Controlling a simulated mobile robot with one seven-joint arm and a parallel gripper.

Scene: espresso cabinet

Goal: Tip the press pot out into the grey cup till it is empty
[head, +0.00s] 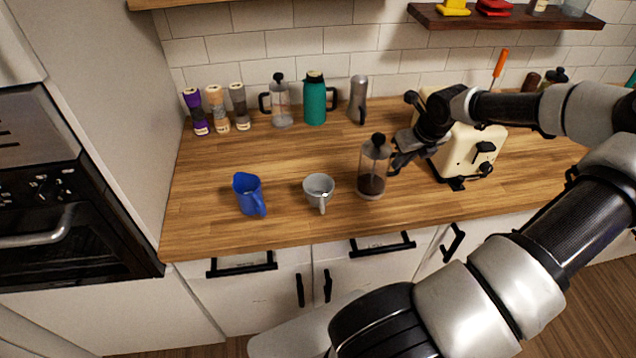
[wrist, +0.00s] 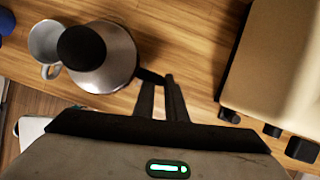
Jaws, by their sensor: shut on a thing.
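The press pot (head: 373,165) is clear with a black knob on top and dark contents low inside. It is upright at the right of the grey cup (head: 319,184); I cannot tell if its base touches the counter. My gripper (head: 398,158) is shut on the press pot's handle from the right. In the wrist view, the fingers (wrist: 163,95) close on the dark handle, and the pot's lid (wrist: 112,62) is seen from above. The grey cup also shows there (wrist: 40,42), partly behind the knob. It stands upright; its inside is unclear.
A blue jug (head: 248,194) stands left of the cup. A cream toaster (head: 468,150) is close right of my gripper. Along the back wall stand another press pot (head: 281,106), a teal flask (head: 314,102), a grey bottle (head: 358,98) and several grinders. The counter's middle is clear.

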